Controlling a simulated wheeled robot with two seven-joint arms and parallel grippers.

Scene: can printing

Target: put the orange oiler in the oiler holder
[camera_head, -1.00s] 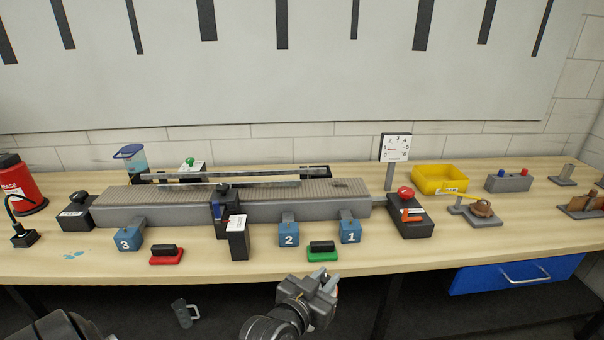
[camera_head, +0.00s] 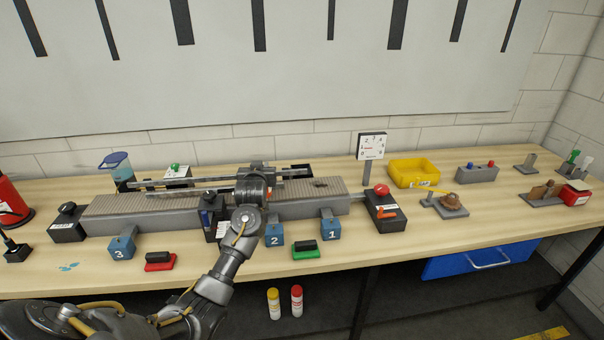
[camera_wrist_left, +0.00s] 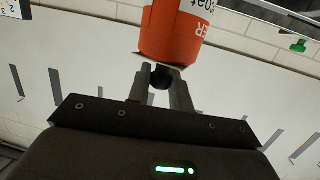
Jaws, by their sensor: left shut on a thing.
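The left gripper shows in the left wrist view (camera_wrist_left: 160,85), its fingers shut on the dark knob-like end of the orange oiler (camera_wrist_left: 175,38). The oiler has a cylindrical orange body with upside-down lettering; its far end is cut off by the frame. In the head view my left arm reaches over the middle of the conveyor, the gripper near its far side (camera_head: 255,172). My right gripper is not in view. I cannot tell for certain which thing is the oiler holder.
The grey conveyor (camera_head: 140,205) has rails above it. A yellow tray (camera_head: 412,173), a dial sign (camera_head: 372,147) and a box with a red button (camera_head: 386,214) stand to its right. Small green and white objects and a red box (camera_head: 575,195) stand far right.

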